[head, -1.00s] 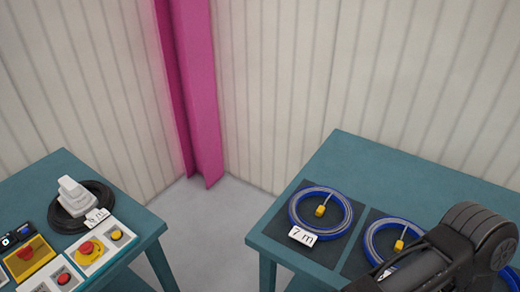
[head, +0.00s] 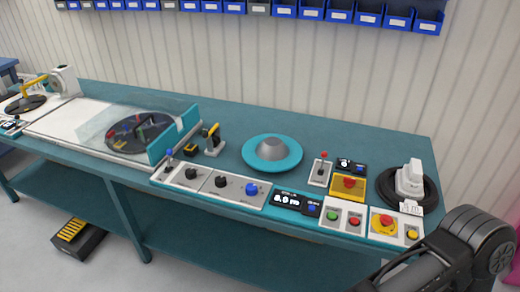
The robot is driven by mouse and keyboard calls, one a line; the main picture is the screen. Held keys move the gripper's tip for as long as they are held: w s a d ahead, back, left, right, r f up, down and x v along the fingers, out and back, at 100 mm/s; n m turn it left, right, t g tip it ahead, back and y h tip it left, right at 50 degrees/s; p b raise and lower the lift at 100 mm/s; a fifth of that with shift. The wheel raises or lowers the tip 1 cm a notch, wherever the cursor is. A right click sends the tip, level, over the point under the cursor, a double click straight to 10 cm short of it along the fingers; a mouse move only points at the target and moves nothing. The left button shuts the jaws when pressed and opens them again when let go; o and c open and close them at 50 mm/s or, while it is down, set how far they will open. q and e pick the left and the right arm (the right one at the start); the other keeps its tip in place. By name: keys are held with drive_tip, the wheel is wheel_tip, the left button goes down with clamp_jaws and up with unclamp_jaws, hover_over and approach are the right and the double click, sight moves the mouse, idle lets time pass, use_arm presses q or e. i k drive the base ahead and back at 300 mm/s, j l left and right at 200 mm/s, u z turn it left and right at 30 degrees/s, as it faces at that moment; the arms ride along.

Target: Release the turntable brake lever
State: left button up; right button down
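A teal disc with a grey cone (head: 272,150) lies on the long bench and looks like a turntable. Right of it, a small lever with a red knob (head: 322,163) stands roughly upright on a white plate. A lever with a blue knob (head: 169,155) stands at the left end of the control panel. A yellow-handled device (head: 212,138) stands left of the disc. No label shows which lever is the brake. My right arm enters at the lower right, but its gripper is out of frame. My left gripper is not in view.
A control panel (head: 237,187) with knobs and buttons runs along the bench's front edge. A black cable coil (head: 422,176) with a white piece lies at the right end. A clear guard (head: 120,125) covers a dark disc at left. Blue bins (head: 284,9) line the wall.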

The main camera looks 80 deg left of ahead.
sight(324, 154)
drive_tip(key=u, duration=2.35)
drive_tip(key=i+j, duration=0.1)
drive_tip(key=j, duration=0.45)
drive_tip(key=i+j, duration=0.1)
drive_tip(key=j, duration=0.45)
drive_tip(key=i+j, duration=0.1)
drive_tip(key=j, duration=0.4)
drive_tip(key=j+z, duration=0.15)
drive_tip(key=j, duration=0.3)
drive_tip(key=z, duration=1.4)
